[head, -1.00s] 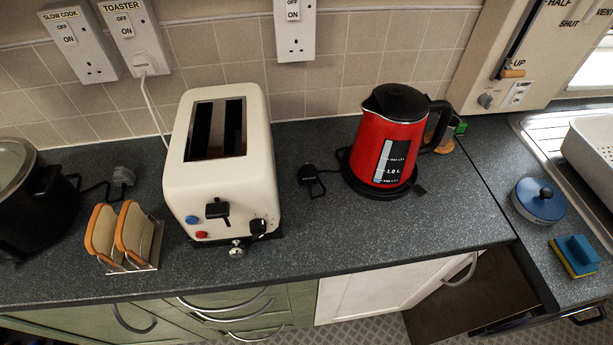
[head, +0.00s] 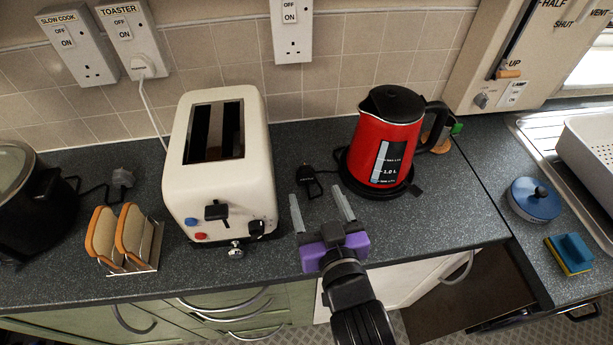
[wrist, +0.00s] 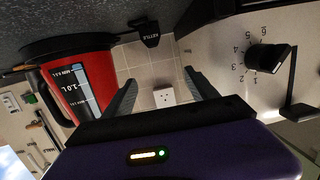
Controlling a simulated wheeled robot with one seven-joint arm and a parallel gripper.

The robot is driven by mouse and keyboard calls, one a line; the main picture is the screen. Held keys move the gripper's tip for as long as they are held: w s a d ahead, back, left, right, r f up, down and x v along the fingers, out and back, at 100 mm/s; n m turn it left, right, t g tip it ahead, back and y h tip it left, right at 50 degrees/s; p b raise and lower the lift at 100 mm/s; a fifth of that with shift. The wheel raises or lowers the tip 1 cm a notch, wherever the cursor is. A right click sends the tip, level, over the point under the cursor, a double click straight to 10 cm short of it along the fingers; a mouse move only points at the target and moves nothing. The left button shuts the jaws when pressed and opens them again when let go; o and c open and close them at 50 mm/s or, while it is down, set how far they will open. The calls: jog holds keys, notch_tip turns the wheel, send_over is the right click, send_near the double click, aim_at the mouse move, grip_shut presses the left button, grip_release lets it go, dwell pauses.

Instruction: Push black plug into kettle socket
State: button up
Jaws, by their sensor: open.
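The black plug (head: 306,174) lies on the worktop between the toaster and the red kettle, with a cord loop beside it. In the wrist view the plug (wrist: 150,31) carries a KETTLE label and appears just above the gap between the fingertips. A white switched wall socket (head: 293,45) is on the tiles above the plug, with its holes empty. It also shows in the wrist view (wrist: 163,96) between the fingers. My gripper (head: 315,192) is open and empty, its fingers pointing toward the wall, short of the plug. The red kettle (head: 385,140) stands on its black base.
The cream toaster (head: 218,150) stands left of my gripper, the kettle to its right. A toast rack (head: 145,255) and black slow cooker (head: 30,200) are further left. Two labelled sockets (head: 130,40) are at upper left. Worktop (head: 400,228) is clear in front of the kettle.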

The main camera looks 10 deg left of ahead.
aim_at(307, 180)
jog(key=shift+m+g+h, duration=0.4)
jog(key=shift+g+h, duration=0.5)
jog(key=w+f, duration=0.1)
jog(key=w+a+f, duration=0.1)
jog(key=f, duration=0.1)
jog(key=shift+w+f, duration=0.1)
jog(key=shift+w, duration=0.2)
jog(key=shift+d+f, duration=0.1)
jog(key=shift+f, duration=0.25)
jog(key=shift+s, duration=0.1)
jog(key=shift+b+x, duration=2.4)
jog(key=shift+x, duration=2.1)
jog(key=shift+f, duration=0.15)
jog(key=shift+c, duration=0.2)
grip_shut()
jog(key=shift+p, duration=0.3)
